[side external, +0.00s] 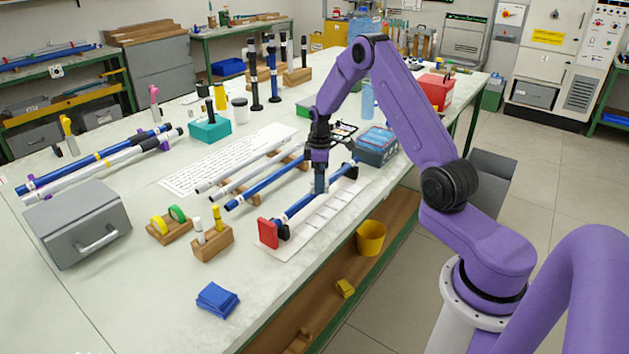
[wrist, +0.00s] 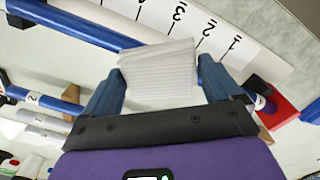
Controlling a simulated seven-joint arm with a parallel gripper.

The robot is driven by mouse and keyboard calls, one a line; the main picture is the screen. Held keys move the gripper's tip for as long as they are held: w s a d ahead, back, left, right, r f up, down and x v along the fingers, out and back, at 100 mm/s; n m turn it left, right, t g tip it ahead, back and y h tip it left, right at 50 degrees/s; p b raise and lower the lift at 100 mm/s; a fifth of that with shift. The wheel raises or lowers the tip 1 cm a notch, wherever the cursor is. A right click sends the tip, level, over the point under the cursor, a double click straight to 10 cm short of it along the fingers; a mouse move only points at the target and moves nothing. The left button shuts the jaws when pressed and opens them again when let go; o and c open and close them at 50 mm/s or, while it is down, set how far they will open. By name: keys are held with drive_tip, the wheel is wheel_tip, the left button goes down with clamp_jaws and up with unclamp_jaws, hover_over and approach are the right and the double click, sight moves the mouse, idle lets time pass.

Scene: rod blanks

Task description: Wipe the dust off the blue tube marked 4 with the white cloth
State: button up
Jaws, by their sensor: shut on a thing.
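My gripper (side external: 320,188) is shut on the white cloth (wrist: 158,74), a folded, ribbed pad between its two blue fingers in the wrist view. A blue tube (side external: 295,208) lies along a white measuring sheet. The tube also shows in the wrist view (wrist: 85,27), running behind the cloth, which hides its middle part. I cannot tell whether the cloth touches the tube or is just above it. No number is readable on this tube, so I cannot confirm that it is the one marked 4.
A red end block (side external: 268,232) stands at the tube's near end. More blue and white tubes lie on a wooden rack (side external: 290,160) to the left. A blue-lidded box (side external: 376,147) stands behind. A folded blue cloth (side external: 217,299) lies near the front edge, with clear table around it.

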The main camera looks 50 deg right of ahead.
sight(305, 197)
drive_tip(key=shift+s+d, duration=0.1)
drive_tip(key=shift+d, duration=3.45)
drive_tip(key=shift+a, duration=7.1)
drive_tip(key=shift+a+r, duration=0.1)
wheel_tip(305, 197, up, 8)
